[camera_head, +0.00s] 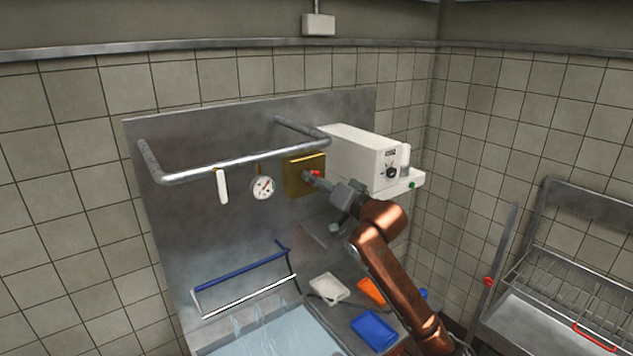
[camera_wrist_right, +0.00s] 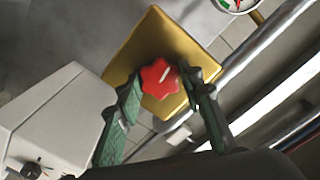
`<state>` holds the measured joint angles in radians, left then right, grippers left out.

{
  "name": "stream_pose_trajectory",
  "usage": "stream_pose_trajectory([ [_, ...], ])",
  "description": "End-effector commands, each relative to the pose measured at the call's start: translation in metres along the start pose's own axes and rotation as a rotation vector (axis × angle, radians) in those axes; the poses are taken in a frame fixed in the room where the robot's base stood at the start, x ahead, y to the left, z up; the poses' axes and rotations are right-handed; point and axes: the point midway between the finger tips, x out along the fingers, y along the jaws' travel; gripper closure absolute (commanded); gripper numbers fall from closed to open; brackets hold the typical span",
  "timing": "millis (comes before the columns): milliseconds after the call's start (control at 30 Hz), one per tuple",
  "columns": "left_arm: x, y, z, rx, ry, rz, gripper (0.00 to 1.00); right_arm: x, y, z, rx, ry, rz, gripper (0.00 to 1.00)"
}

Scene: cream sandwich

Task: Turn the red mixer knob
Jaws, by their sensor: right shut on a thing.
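The red mixer knob (camera_head: 315,173) is on the front of a gold-coloured square box (camera_head: 291,176) below the metal rail. In the right wrist view the red knob (camera_wrist_right: 159,77) has a lobed rim and a short white mark tilted on its face. The gold plate (camera_wrist_right: 166,38) is behind it. My right gripper (camera_head: 319,179) reaches the knob from the lower right. In the right wrist view its green fingers (camera_wrist_right: 163,95) stand on either side of the knob, shut on it. My left gripper is not in view.
A white machine (camera_head: 362,160) with a black dial is close to the right of the gold box. A metal pipe rail (camera_head: 235,163) runs in front, with a round gauge (camera_head: 262,188) hanging from it. Blue (camera_head: 374,330) and white (camera_head: 329,288) containers are below.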

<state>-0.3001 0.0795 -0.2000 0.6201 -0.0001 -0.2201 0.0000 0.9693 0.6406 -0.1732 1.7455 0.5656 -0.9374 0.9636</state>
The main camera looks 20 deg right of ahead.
Motion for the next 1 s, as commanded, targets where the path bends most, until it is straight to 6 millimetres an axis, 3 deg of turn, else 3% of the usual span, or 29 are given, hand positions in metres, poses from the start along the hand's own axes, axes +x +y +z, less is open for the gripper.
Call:
stream_pose_trajectory([
  [133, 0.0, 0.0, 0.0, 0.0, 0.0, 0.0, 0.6, 0.0, 0.0, 0.0, 0.0, -0.001, 0.0, 0.9],
  [167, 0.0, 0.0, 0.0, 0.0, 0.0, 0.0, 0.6, 0.0, 0.0, 0.0, 0.0, -0.001, 0.0, 0.63],
  [400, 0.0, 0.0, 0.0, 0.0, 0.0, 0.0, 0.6, 0.0, 0.0, 0.0, -0.001, 0.0, 0.0, 0.47],
  [767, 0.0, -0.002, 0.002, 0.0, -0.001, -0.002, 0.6, -0.006, 0.001, 0.0, -0.001, 0.0, 0.001, 0.47],
  [1000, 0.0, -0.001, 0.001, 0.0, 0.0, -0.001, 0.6, -0.047, 0.001, 0.0, -0.002, 0.0, 0.0, 0.47],
])
